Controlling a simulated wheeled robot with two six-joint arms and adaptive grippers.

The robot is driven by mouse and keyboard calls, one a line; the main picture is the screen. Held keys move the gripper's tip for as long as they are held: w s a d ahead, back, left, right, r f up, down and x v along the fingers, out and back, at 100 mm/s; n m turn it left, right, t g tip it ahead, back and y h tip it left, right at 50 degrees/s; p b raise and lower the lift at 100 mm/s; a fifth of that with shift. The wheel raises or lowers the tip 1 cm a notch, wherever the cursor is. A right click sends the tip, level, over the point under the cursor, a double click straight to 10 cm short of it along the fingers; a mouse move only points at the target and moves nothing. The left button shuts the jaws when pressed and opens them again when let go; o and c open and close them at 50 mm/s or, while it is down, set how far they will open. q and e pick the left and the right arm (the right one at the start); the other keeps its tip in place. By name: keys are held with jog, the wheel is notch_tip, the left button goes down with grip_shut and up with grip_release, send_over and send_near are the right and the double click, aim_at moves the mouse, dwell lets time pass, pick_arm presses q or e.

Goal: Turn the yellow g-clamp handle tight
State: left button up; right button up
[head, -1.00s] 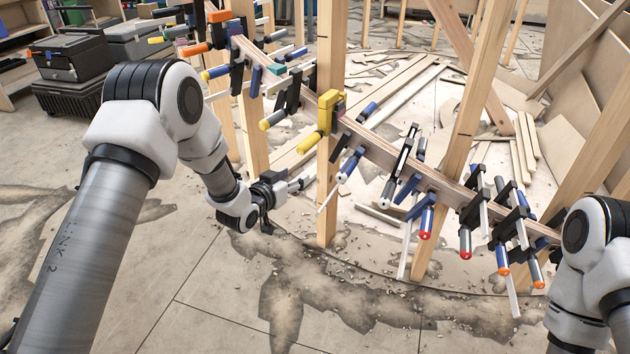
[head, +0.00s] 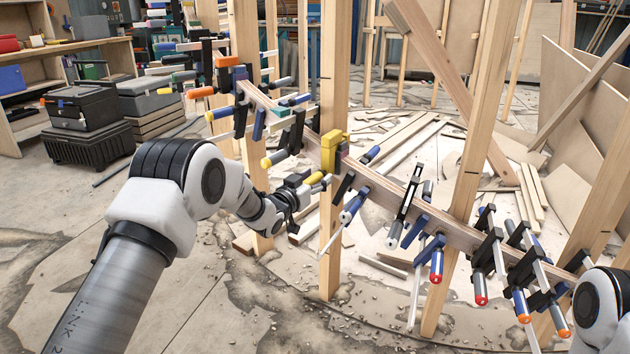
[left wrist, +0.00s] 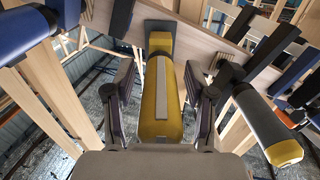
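The yellow g-clamp (head: 331,148) is fixed on the curved wooden stringer (head: 392,188), beside an upright post. Its yellow handle (left wrist: 162,100) points toward me in the left wrist view, with a pale stripe along it. My left gripper (head: 308,184) is at this handle. In the left wrist view the two dark fingers (left wrist: 164,92) stand apart on either side of the handle, with a visible gap on each side. The handle is partly hidden by the gripper in the head view. My right gripper is out of view; only part of the right arm shows at the lower right.
Several other clamps line the stringer, including a blue-and-black one (head: 400,218) to the right. A yellow-ended handle (left wrist: 268,125) hangs close on the right in the wrist view. Upright wooden posts (head: 335,75) stand close. Floor at the front is open.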

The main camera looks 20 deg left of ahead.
pick_arm(q)
grip_shut()
